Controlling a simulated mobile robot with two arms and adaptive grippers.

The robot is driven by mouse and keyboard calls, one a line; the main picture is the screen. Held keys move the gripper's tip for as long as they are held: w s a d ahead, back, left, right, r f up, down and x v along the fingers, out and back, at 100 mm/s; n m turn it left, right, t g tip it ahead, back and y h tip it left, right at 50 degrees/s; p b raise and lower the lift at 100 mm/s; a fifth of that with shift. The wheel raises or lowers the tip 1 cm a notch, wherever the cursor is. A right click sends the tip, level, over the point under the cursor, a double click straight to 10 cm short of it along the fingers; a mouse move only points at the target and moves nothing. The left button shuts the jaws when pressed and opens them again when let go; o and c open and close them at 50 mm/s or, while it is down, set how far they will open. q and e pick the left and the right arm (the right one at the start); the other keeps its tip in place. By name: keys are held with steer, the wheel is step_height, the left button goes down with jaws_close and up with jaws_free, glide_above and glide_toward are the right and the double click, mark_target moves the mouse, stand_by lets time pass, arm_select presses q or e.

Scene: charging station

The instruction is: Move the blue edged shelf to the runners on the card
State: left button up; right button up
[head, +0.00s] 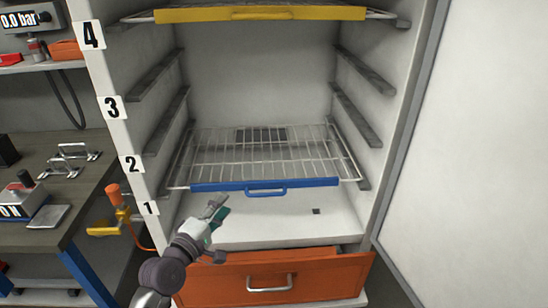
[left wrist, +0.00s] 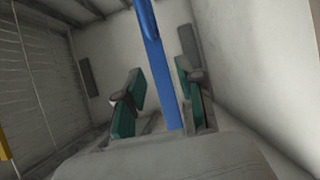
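The blue edged shelf (head: 265,185), a wire rack with a blue front bar and handle, sits level on the lowest visible runners, by label 1 (head: 150,208). My left gripper (head: 218,205) is just in front of and below the left half of the blue bar. In the left wrist view its teal-padded fingers (left wrist: 158,105) are apart, and the blue bar (left wrist: 158,60) appears between them; I cannot tell whether they touch it. Empty runners (head: 365,70) show higher on the cabinet walls, beside labels 2 and 3. No card is visible. My right gripper is out of view.
A yellow edged shelf (head: 260,13) sits at the top by label 4. An orange drawer (head: 270,284) below is slightly open. The cabinet door (head: 470,150) stands open on the right. A workbench (head: 60,190) with tools is on the left. Space between the two shelves is clear.

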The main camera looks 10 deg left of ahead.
arm_select(q)
glide_toward(246, 175)
steer(key=x, duration=0.4)
steer(key=shift+f+x, duration=0.1)
steer(key=shift+x, duration=1.4)
steer(key=shift+f+x, duration=0.15)
steer(key=shift+x, duration=1.3)
steer(key=shift+d, duration=0.1)
jaws_close()
steer(key=shift+r, duration=0.15)
